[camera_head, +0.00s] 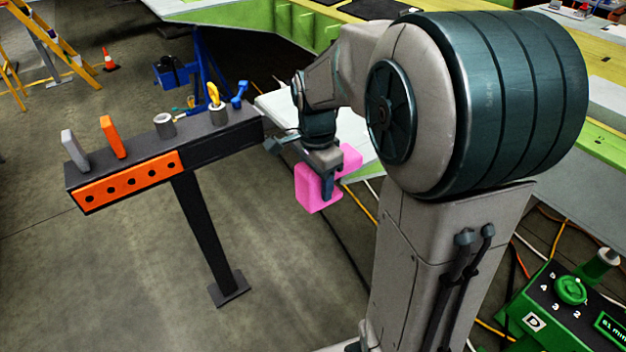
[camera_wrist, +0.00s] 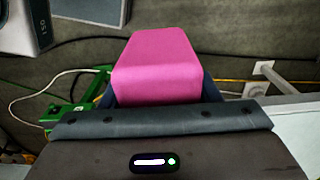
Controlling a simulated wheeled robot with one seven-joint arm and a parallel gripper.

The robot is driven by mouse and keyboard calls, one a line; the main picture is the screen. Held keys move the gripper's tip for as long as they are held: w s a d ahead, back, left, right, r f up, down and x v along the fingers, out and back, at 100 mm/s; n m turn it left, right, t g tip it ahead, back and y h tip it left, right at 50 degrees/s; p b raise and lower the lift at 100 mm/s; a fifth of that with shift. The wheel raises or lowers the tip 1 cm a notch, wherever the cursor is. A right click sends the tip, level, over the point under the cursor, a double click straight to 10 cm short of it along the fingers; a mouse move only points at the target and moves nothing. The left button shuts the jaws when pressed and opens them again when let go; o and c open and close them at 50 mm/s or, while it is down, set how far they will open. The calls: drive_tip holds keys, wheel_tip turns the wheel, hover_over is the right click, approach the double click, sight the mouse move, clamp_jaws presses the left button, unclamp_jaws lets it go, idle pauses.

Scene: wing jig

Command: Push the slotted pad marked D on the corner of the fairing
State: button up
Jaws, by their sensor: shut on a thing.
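My gripper (camera_head: 327,184) is shut on a pink block-shaped pad (camera_head: 309,190), held in the air in front of a pale panel. The pad also fills the middle of the wrist view (camera_wrist: 157,65), between the two dark fingers. I see no letter D on its visible faces, and I cannot make out its slot. The pale panel (camera_head: 278,106) with a pointed corner, possibly the fairing, lies behind my gripper, partly hidden by my wrist. The pad appears apart from it, though the exact gap is unclear.
A black stand (camera_head: 215,153) with an orange strip holds several upright tools and cups at left. A green box (camera_head: 560,310) with a dial and a D label stands at lower right. Cables lie on the floor. An orange cone (camera_head: 109,61) and yellow ladder (camera_head: 58,45) stand far left.

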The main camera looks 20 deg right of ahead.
drive_tip(key=shift+w+d+f, duration=0.1)
drive_tip(key=shift+w+d, duration=0.1)
drive_tip(key=shift+d, duration=0.45)
drive_tip(key=shift+w+d, duration=0.2)
drive_tip(key=shift+d, duration=0.45)
drive_tip(key=shift+w+d+f, duration=0.1)
drive_tip(key=shift+w+d, duration=0.1)
drive_tip(key=shift+d, duration=0.45)
drive_tip(key=o, duration=1.1)
drive_tip(key=shift+d+r, duration=0.15)
drive_tip(key=shift+o, duration=0.2)
drive_tip(key=shift+r, duration=0.15)
drive_tip(key=shift+w+r, duration=0.1)
drive_tip(key=shift+r, duration=0.2)
drive_tip(key=r, duration=1.2)
drive_tip(key=shift+s+a+r, duration=0.25)
drive_tip(key=shift+s+r, duration=0.1)
drive_tip(key=shift+r, duration=0.05)
